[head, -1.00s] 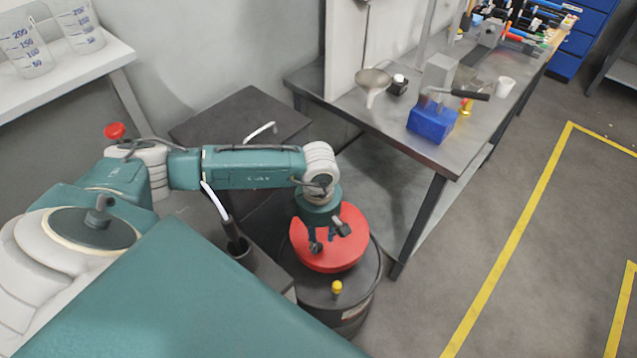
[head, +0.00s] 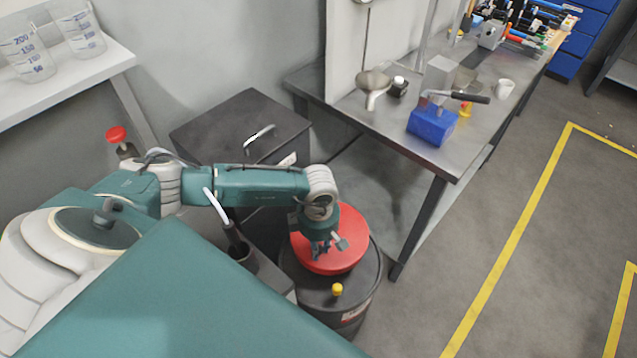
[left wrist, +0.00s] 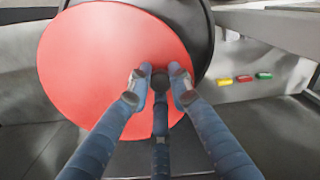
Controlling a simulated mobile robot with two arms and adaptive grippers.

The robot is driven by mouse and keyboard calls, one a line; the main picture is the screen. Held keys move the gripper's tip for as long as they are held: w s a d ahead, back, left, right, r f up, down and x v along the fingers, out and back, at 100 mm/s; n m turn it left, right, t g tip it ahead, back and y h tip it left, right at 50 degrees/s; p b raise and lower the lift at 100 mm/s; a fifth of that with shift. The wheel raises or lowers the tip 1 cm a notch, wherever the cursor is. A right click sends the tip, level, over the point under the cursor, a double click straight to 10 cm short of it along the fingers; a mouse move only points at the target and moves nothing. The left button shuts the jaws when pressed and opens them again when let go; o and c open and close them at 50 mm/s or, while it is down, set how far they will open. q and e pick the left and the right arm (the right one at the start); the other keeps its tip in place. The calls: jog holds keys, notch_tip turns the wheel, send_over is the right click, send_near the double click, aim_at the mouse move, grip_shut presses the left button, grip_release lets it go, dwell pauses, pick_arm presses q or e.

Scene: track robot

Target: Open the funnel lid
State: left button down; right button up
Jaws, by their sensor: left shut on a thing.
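The funnel lid (head: 354,232) is a round red disc on top of a dark drum (head: 362,290). It fills much of the left wrist view (left wrist: 95,65), flat and facing the camera. My left gripper (head: 325,250) is over the lid's near part in the head view. In the left wrist view its blue fingers (left wrist: 160,80) come together at the lid's lower right part, shut around a small dark piece that looks like the lid's grip. The fingers hide most of that piece. My right gripper is not in view.
A yellow cap (head: 337,289) stands on the drum top in front of the lid. A dark cabinet (head: 225,120) is behind on the left. A metal workbench (head: 385,130) with a funnel and a blue block stands at the back right. The floor right of the drum is clear.

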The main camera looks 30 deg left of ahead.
pick_arm(q)
jog(key=shift+w+r, duration=0.1)
jog(key=shift+r, duration=0.1)
jog(key=shift+w+r+g+b, duration=0.25)
jog(key=shift+r+g+b, duration=0.1)
jog(key=shift+r+g, duration=0.2)
jog(key=w+r+g+y+b, duration=0.1)
jog(key=w+r+g+b, duration=0.4)
jog(key=r+b, duration=0.3)
jog(key=shift+d+r+g, duration=0.35)
jog(key=shift+d+g, duration=0.05)
jog(key=shift+g, duration=0.05)
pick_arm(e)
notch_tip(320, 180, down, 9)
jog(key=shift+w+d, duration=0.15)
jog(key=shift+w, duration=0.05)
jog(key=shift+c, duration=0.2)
